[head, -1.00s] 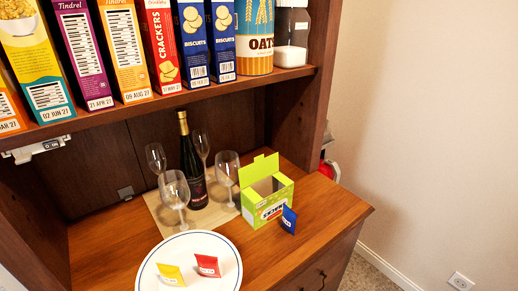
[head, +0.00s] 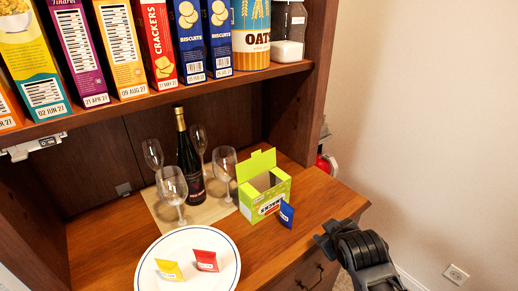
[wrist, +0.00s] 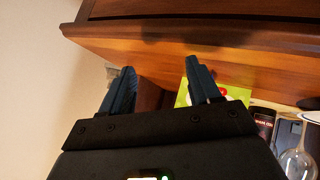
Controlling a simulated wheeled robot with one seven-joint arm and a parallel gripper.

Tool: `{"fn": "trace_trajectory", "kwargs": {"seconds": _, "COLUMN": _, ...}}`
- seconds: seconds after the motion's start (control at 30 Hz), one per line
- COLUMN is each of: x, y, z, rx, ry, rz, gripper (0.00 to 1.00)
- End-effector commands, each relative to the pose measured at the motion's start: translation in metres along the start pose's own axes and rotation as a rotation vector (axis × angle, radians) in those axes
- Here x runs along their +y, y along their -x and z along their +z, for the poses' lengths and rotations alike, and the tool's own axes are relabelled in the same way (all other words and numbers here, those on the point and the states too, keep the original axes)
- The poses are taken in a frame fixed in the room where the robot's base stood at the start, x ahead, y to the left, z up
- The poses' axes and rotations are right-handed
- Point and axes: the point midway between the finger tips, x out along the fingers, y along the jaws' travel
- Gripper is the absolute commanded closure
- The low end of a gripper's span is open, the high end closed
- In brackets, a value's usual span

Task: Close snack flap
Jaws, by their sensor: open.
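The green snack box (head: 262,205) stands on the right part of the wooden counter. Its top is open, and the snack flap (head: 257,164) sticks up at the back of the box. A blue packet (head: 286,213) stands against or just beside its front right corner. My gripper (head: 332,236) is at the counter's right front edge, right of the box and apart from it. In the wrist view my gripper (wrist: 160,80) shows two spread fingers with nothing between them. Part of the green box (wrist: 232,77) shows behind the right finger; the rest is hidden.
A wine bottle (head: 188,160) and several glasses stand on a mat left of the box. A white plate (head: 215,278) holds a yellow packet (head: 169,270) and a red packet (head: 206,260). A shelf of boxes (head: 240,75) hangs above.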

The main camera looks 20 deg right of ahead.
Motion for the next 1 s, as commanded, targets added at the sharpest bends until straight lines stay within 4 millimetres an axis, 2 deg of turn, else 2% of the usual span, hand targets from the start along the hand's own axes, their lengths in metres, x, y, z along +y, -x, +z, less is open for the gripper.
{"fn": "trace_trajectory", "kwargs": {"seconds": 0.03, "x": 0.004, "y": -0.007, "z": -0.021, "rx": -0.013, "ry": -0.008, "rz": -0.008, "gripper": 0.38}}
{"fn": "trace_trajectory", "kwargs": {"seconds": 0.2, "x": 0.011, "y": -0.022, "z": -0.074, "rx": -0.085, "ry": -0.017, "rz": -0.055, "gripper": 0.38}}
{"fn": "trace_trajectory", "kwargs": {"seconds": 0.47, "x": 0.013, "y": -0.022, "z": -0.154, "rx": -0.167, "ry": -0.031, "rz": -0.159, "gripper": 0.38}}
{"fn": "trace_trajectory", "kwargs": {"seconds": 0.7, "x": 0.008, "y": 0.006, "z": -0.247, "rx": -0.234, "ry": -0.028, "rz": -0.32, "gripper": 0.38}}
{"fn": "trace_trajectory", "kwargs": {"seconds": 0.8, "x": 0.005, "y": 0.022, "z": -0.279, "rx": -0.253, "ry": -0.018, "rz": -0.385, "gripper": 0.38}}
{"fn": "trace_trajectory", "kwargs": {"seconds": 0.9, "x": 0.003, "y": 0.036, "z": -0.301, "rx": -0.266, "ry": -0.008, "rz": -0.435, "gripper": 0.38}}
{"fn": "trace_trajectory", "kwargs": {"seconds": 1.0, "x": 0.002, "y": 0.045, "z": -0.314, "rx": -0.273, "ry": 0.0, "rz": -0.466, "gripper": 0.38}}
